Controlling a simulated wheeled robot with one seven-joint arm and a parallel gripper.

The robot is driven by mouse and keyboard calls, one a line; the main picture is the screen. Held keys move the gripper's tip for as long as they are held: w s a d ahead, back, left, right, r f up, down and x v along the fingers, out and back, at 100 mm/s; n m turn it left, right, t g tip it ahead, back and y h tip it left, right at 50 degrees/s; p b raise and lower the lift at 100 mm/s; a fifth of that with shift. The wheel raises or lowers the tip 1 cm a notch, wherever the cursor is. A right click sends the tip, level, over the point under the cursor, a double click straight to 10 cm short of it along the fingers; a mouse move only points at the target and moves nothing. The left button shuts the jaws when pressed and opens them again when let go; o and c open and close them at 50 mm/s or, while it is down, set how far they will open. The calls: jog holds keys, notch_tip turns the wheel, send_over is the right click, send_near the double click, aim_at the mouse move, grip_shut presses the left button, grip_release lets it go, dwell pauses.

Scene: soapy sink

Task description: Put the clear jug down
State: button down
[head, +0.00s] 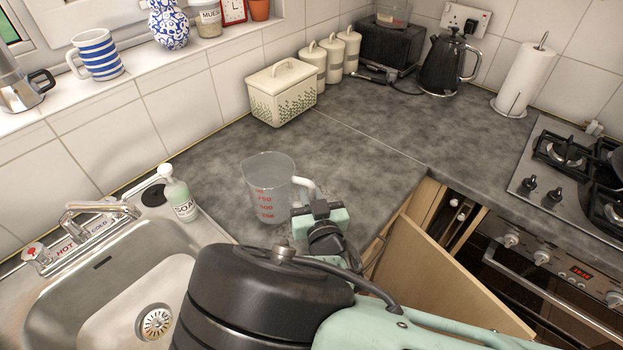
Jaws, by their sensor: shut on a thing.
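The clear jug (266,188) with red measuring marks is upright at the grey worktop (208,167), right of the sink. Its white handle (301,184) points right, toward my gripper (311,203). My gripper is shut on the handle. The picture does not settle whether the jug's base touches the worktop. My arm hides part of the worktop below the jug.
A soap bottle (178,194) stands between the jug and the steel sink (77,298). A cream bread bin (281,93) stands behind. Below the worktop on the right, a wooden door (450,272) hangs open. The worktop between bin and jug is clear.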

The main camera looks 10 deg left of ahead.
jog(key=shift+s+d+f+b, duration=0.1)
jog(key=shift+s+f+b, duration=0.05)
jog(key=shift+f+b, duration=0.6)
jog(key=c, duration=1.4)
grip_release()
jog(key=shift+f, duration=0.15)
jog(key=shift+r+p, duration=0.35)
jog(key=shift+p, duration=0.05)
jog(key=r+p+v, duration=0.1)
jog(key=v, duration=1)
jog(key=shift+s, duration=0.3)
jog(key=shift+d, duration=0.1)
